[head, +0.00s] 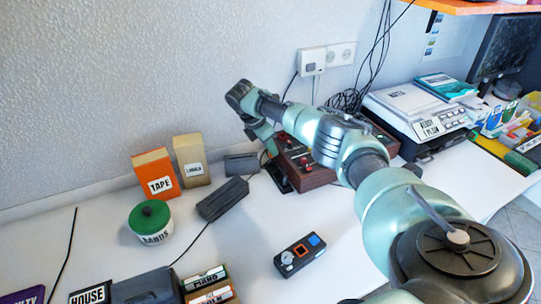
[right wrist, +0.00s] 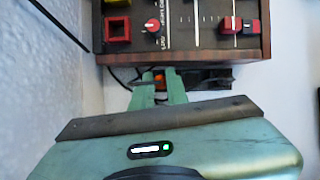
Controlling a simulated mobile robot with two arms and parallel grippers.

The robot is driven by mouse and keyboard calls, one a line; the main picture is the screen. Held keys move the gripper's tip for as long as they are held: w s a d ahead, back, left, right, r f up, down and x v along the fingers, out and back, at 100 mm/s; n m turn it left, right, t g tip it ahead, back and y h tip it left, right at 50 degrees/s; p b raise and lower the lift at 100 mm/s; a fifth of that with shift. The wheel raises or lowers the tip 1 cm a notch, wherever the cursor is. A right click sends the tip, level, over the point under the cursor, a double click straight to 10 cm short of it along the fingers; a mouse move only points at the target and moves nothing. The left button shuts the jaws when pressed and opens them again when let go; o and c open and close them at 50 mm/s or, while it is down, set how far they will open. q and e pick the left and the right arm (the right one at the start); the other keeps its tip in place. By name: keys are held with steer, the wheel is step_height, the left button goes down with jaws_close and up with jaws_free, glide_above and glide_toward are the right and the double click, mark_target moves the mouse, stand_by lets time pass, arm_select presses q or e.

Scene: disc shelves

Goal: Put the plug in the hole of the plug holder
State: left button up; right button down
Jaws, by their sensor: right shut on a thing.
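My right gripper (head: 268,146) reaches down at the back of the table, close to the wooden control box. In the right wrist view its two green fingers (right wrist: 160,86) are close together, with a small orange and dark piece (right wrist: 159,77) between the tips. This may be the plug; most of it is hidden. A dark block (right wrist: 206,79) lies just right of the fingertips, below the box's edge, and may be the plug holder. Its hole cannot be made out. In the head view a black piece (head: 277,180) shows below the gripper. My left gripper is not in view.
The wooden control box (head: 313,178) with red knobs stands right beside the gripper. Black power bricks (head: 222,198), an orange TAPE box (head: 156,174) and a green-lidded tin (head: 150,222) are to the left. A small device (head: 300,254) lies in front. The wall is close behind.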

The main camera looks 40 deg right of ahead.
mark_target(270, 160)
steer(key=shift+f, duration=1.65)
steer(key=shift+f, duration=0.15)
steer(key=c, duration=1.4)
jaws_free()
steer(key=shift+r, duration=0.35)
steer(key=v, duration=1.1)
steer(key=shift+a+r, duration=0.15)
steer(key=shift+r, duration=0.2)
